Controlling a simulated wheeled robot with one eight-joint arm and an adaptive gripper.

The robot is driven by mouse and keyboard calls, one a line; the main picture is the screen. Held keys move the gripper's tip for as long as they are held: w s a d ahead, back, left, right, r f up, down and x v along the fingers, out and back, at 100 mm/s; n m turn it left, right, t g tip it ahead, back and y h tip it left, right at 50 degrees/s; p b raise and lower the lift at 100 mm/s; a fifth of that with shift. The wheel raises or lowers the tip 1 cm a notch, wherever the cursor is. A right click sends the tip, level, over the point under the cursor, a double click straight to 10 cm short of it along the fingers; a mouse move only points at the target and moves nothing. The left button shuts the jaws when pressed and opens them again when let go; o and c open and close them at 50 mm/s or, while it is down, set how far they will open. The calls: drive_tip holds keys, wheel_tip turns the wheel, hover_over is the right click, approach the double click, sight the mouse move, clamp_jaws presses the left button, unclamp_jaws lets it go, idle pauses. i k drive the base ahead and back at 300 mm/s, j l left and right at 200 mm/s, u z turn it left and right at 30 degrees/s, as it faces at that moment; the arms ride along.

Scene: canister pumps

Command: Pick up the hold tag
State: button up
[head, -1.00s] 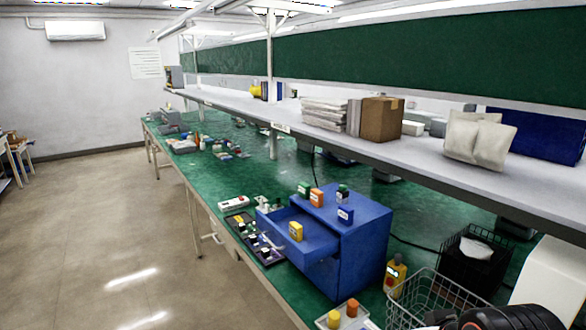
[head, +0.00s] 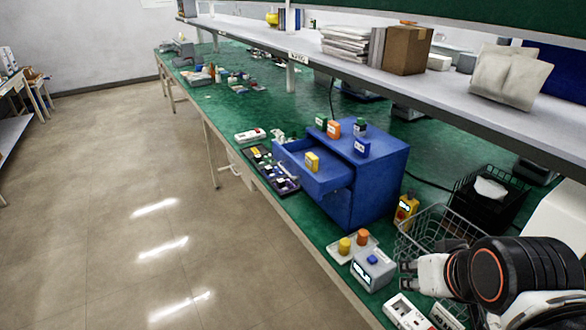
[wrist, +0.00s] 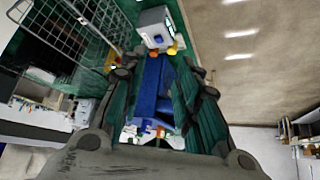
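I cannot make out which thing is the hold tag; no piece is clearly readable as one. Small labelled blocks stand on the blue drawer cabinet (head: 378,190): a green one (head: 321,122), an orange one (head: 334,129) and a blue one (head: 362,147). A yellow labelled block (head: 312,162) is in its open drawer. My gripper (head: 428,273) is at the lower right in the head view, beside the wire basket. In the wrist view my gripper (wrist: 162,72) has its fingers spread and nothing between them, with the cabinet (wrist: 155,88) beyond.
A grey device with a blue top (head: 372,268) and a tray with yellow and orange knobs (head: 345,246) stand near the bench edge. A wire basket (head: 425,232), a yellow device (head: 406,209) and a black basket (head: 465,200) are behind. A shelf (head: 440,95) overhangs the bench.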

sight(311, 160)
drive_tip(key=i+j, duration=0.15)
drive_tip(key=j, duration=0.2)
drive_tip(key=i+j, duration=0.2)
drive_tip(key=j, duration=0.15)
drive_tip(key=i+j+z, duration=0.1)
drive_tip(key=j, duration=0.25)
